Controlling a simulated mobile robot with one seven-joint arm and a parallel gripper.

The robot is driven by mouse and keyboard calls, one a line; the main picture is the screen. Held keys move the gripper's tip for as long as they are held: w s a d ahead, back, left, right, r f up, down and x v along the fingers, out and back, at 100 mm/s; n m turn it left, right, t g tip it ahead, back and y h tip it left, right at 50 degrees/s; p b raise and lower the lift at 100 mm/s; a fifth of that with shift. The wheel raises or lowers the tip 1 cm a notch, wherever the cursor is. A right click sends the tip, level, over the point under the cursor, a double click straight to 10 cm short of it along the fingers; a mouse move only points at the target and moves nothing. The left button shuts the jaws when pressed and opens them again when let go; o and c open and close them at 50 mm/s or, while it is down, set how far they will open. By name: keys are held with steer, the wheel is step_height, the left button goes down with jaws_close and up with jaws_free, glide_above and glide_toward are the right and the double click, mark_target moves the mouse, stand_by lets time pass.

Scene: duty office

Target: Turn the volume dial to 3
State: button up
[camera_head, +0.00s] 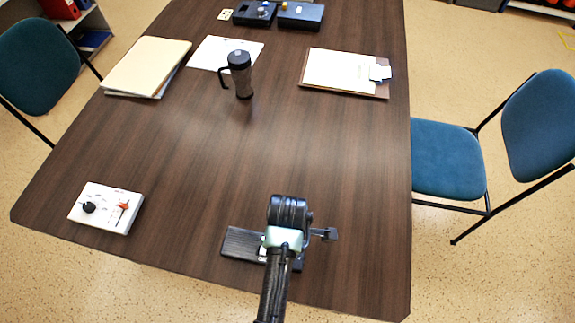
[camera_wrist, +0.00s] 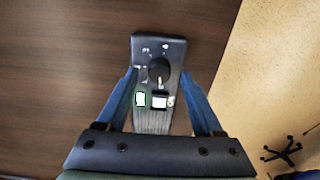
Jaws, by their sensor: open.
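A black panel (camera_wrist: 160,123) with a ribbed lower part lies on the table under my gripper (camera_wrist: 160,75), and part of it shows in the head view (camera_head: 238,243). A round black dial (camera_wrist: 159,68) with a pale pointer mark sits on its upper half, the mark towards the bottom of the wrist picture. Small white marks surround the dial, too small to read. Below it are a green-lit button (camera_wrist: 141,99) and a white button (camera_wrist: 160,101). My gripper is open, its two blue fingers on either side of the panel, apart from the dial. My arm hides much of the panel in the head view.
A white box (camera_head: 118,195) with a black knob and red slider lies at the left. The table's right edge is near my gripper; the middle is clear.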

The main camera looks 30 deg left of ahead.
steer(key=shift+f, duration=0.65)
jaws_close()
